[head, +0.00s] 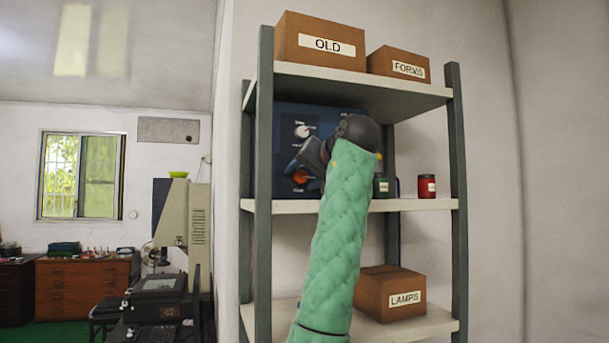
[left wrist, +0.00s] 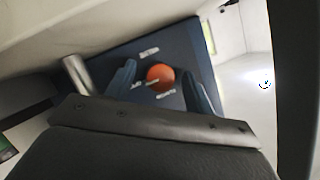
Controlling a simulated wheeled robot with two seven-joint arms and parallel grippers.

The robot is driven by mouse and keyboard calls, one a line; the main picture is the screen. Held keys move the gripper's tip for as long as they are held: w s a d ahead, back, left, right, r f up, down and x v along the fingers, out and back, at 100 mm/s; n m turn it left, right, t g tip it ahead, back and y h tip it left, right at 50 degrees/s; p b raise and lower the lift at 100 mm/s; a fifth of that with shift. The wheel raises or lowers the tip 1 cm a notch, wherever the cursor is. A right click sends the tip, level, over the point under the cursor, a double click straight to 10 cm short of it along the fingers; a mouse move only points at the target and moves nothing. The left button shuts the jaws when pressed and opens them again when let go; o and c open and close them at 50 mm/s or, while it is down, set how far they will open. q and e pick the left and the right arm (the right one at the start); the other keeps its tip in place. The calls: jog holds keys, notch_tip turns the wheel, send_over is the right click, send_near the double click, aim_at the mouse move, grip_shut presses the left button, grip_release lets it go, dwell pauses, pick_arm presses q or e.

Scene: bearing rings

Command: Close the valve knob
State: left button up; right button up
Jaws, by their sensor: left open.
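A blue panel box (head: 290,120) stands on the middle shelf. An orange-red knob (head: 301,176) is low on its face, and a pale knob (head: 303,131) is above it. My left gripper (head: 296,166) is in front of the panel near the orange knob, and my green-sleeved arm hides the panel's right part. In the left wrist view, the orange knob (left wrist: 160,77) lies between the two open, blue-grey fingers (left wrist: 161,88), with room on both sides and no clear contact. A pale cylinder (left wrist: 76,74) sticks out left of the fingers. My right gripper is not seen.
The grey shelf post (head: 264,150) stands just left of the panel. A green jar (head: 381,186) and a red jar (head: 427,187) stand right of my arm. A LAMPS box (head: 390,293) sits below.

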pick_arm(q)
jog(key=c, duration=1)
jog(key=shift+o, duration=0.2)
jog(key=shift+a+n+h+b, duration=0.1)
jog(key=shift+n+h+b, duration=0.45)
jog(key=shift+n+h, duration=0.35)
jog(key=n+h+b, duration=0.1)
jog(key=n, duration=0.1)
jog(key=n+t+h+b, duration=0.1)
jog(key=n+h+b, duration=0.1)
jog(key=n, duration=0.1)
jog(key=shift+a+h, duration=0.15)
jog(key=shift+h, duration=0.15)
jog(key=n+t+h+b, duration=0.1)
jog(key=n, duration=0.1)
jog(key=n+t+h+b, duration=0.1)
jog(key=n, duration=0.1)
jog(key=shift+a+f+n+h+b, duration=0.1)
jog(key=shift+n+h+b, duration=0.2)
jog(key=shift+n+b, duration=0.1)
jog(key=shift+n, duration=0.3)
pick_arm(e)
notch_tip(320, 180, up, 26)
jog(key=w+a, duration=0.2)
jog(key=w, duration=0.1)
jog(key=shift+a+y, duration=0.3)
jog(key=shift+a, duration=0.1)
